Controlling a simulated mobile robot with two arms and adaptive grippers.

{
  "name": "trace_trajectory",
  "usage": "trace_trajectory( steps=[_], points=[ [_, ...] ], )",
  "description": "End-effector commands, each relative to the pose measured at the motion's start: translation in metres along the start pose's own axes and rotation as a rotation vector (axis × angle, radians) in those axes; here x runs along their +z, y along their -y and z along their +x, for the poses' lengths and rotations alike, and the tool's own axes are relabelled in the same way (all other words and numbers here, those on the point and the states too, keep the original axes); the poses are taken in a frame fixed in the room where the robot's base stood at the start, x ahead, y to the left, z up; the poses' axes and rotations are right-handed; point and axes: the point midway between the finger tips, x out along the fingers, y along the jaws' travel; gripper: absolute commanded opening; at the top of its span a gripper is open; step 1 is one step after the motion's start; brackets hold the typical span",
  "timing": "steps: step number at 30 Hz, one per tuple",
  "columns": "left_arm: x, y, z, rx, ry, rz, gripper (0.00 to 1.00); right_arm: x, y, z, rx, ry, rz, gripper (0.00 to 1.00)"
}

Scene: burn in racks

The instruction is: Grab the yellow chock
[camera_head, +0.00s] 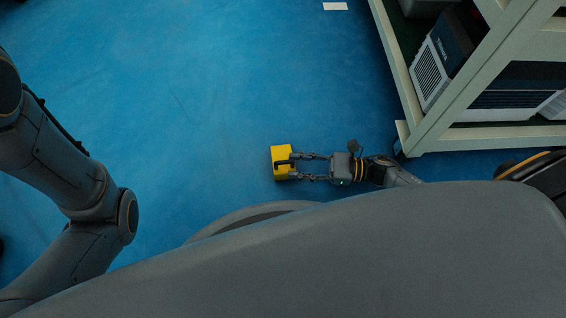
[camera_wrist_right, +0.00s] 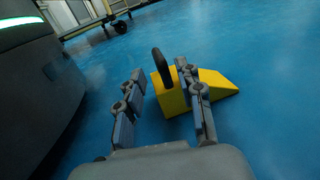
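The yellow chock (camera_head: 281,152) is on the blue floor, left of my right gripper in the head view. It is a wedge with a dark loop handle (camera_wrist_right: 162,68). My right gripper (camera_head: 297,166) is open, its two fingers spread and its tips at the chock's near side. In the right wrist view, the chock (camera_wrist_right: 217,82) is beyond the right gripper (camera_wrist_right: 161,82). The right-hand finger overlaps the chock's body, and the handle shows between the fingers. I cannot tell whether a finger touches it. My left arm is at the left; its gripper is out of view.
A pale metal rack (camera_head: 408,85) holding grey and dark units (camera_head: 447,55) stands at the upper right, close to my right arm. A wheeled cart (camera_wrist_right: 95,20) shows at the top of the wrist view. The blue floor left of the chock is clear.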

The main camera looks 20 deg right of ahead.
Motion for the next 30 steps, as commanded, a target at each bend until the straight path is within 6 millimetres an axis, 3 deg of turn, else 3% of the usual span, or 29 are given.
trace_trajectory(
  steps=[7,15,24,26,30],
  points=[
    [-0.004,-0.002,-0.011,0.0,0.0,0.0,0.4,-0.004,-0.002,0.019,0.003,0.002,-0.001,0.37],
    [-0.011,-0.007,-0.032,0.001,-0.001,0.0,0.4,-0.006,-0.003,0.055,0.002,0.001,-0.002,0.37],
    [-0.011,-0.007,-0.032,0.001,-0.001,0.0,0.4,-0.003,-0.003,0.061,0.0,0.0,0.001,0.37],
    [-0.011,-0.007,-0.032,0.001,-0.001,0.0,0.4,-0.003,-0.003,0.061,0.0,0.0,0.001,0.28],
    [-0.011,-0.007,-0.032,0.001,-0.001,0.0,0.4,-0.003,-0.003,0.061,0.0,0.0,0.001,0.0]
  ],
)
